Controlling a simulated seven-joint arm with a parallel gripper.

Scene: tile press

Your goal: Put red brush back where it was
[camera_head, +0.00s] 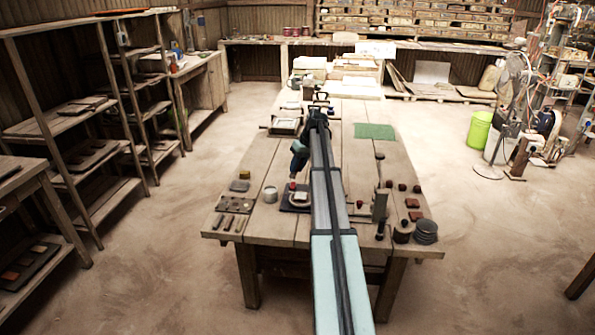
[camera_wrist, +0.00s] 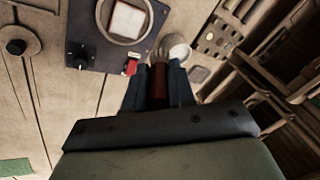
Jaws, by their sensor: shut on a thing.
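The red brush (camera_wrist: 158,84) is held between the two dark fingers of my gripper (camera_wrist: 159,70) in the wrist view. Its pale bristle tip (camera_wrist: 158,55) points away from the gripper, close beside a pale round cup (camera_wrist: 179,49). I cannot tell whether the tip touches the cup. In the head view my gripper (camera_head: 294,180) points down over the worktable, near the dark press plate (camera_head: 288,207). The cup (camera_head: 270,194) stands just left of that plate. The brush cannot be made out clearly in the head view.
The plate carries a ring with a pale tile (camera_wrist: 127,20) and a red switch (camera_wrist: 131,67). A tray of small pieces (camera_head: 235,205) lies at the left. A green mat (camera_head: 374,131) lies farther back.

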